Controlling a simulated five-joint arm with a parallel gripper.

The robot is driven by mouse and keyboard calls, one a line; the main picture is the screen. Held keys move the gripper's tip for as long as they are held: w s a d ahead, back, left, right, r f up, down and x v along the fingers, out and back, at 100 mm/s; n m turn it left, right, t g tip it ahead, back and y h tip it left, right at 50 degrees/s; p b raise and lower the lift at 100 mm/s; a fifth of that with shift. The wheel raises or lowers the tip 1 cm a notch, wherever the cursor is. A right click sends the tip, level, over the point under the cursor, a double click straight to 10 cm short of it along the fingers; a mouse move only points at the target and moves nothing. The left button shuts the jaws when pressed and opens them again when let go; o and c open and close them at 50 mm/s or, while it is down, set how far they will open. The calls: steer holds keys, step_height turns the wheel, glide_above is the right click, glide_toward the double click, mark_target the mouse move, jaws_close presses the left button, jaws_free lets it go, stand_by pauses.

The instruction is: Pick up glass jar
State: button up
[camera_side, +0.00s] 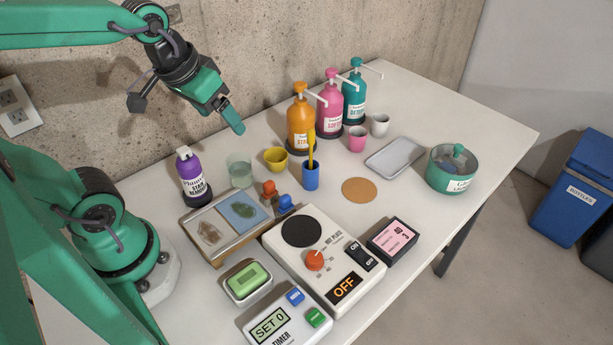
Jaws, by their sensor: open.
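The glass jar (240,172) is a small, clear, greenish tumbler standing upright on the white table. It stands just right of a purple bottle and left of a yellow cup. My gripper (232,120) is open and empty. It hangs in the air above and behind the jar, near the concrete wall, with its green finger pointing down and to the right. It appears apart from the jar.
Close to the jar are the purple bottle (192,178), the yellow cup (276,160) and a framed tray (220,257) in front. A blue cup with a brush (311,176) and pump bottles (301,122) stand farther right. The table's right end (500,130) is clear.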

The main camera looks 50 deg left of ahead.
steer(key=w+a+f+n+g, duration=0.2)
steer(key=w+a+f+n, duration=0.15)
steer(key=f, duration=0.25)
steer(key=n+g, duration=0.3)
steer(key=n, duration=0.1)
glide_above(240, 170)
steer(key=w+a, duration=0.2)
steer(key=a, duration=0.1)
step_height(240, 170, down, 8)
steer(key=shift+s+d+f, duration=0.1)
steer(key=shift+s+f, duration=0.05)
steer(key=shift+s, duration=0.05)
steer(key=shift+f, duration=1.3)
steer(key=shift+f, duration=0.1)
steer(key=shift+s+d+f, duration=0.1)
steer(key=shift+f, duration=2.35)
